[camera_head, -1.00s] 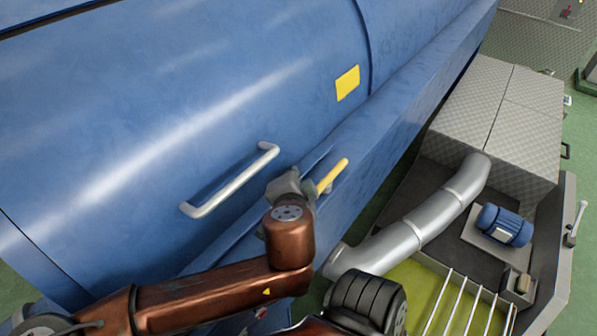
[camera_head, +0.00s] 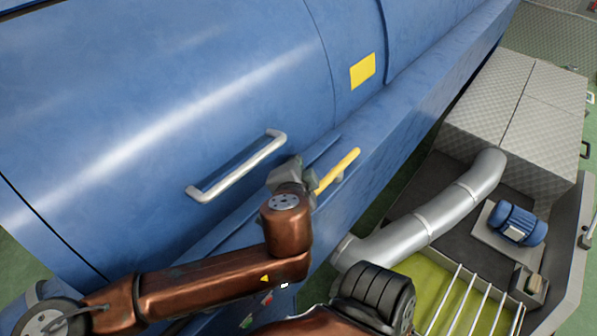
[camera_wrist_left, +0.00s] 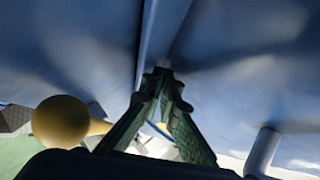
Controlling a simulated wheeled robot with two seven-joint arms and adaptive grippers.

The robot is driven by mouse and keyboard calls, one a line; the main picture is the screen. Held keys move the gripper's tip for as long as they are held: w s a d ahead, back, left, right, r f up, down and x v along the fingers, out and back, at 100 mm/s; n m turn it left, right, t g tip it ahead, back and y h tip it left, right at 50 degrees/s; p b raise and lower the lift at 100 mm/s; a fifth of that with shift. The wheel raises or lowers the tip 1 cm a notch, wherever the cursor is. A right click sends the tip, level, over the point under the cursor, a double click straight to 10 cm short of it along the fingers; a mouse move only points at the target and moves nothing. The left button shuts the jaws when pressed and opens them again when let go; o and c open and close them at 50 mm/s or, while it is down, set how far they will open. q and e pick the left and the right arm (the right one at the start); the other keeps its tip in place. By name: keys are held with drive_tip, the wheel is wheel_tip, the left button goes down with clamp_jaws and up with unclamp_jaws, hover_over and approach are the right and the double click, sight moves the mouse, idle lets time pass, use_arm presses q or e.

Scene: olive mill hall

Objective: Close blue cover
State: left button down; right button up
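The blue cover (camera_head: 130,110) is the large curved panel at the left of the head view, with a silver bar handle (camera_head: 238,170). It lies low against the blue body, but I cannot tell whether its edge is fully seated. My left gripper (camera_head: 287,177) is by the cover's lower edge, right of the handle and beside a yellow lever (camera_head: 338,170). In the left wrist view its green fingers (camera_wrist_left: 162,75) meet at the tips with nothing between them, close to a seam in blue metal. My right gripper is not in view.
A round yellow knob (camera_wrist_left: 60,121) is left of the fingers in the left wrist view, and a grey post (camera_wrist_left: 262,152) is at right. A silver pipe (camera_head: 430,215), a blue motor (camera_head: 516,223) and white bars (camera_head: 462,305) lie to the right in the head view.

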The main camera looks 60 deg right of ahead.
use_arm(q)
drive_tip(key=v, duration=1.1)
drive_tip(key=shift+s+a+r, duration=0.15)
drive_tip(key=shift+s+r, duration=0.05)
drive_tip(key=shift+r, duration=0.05)
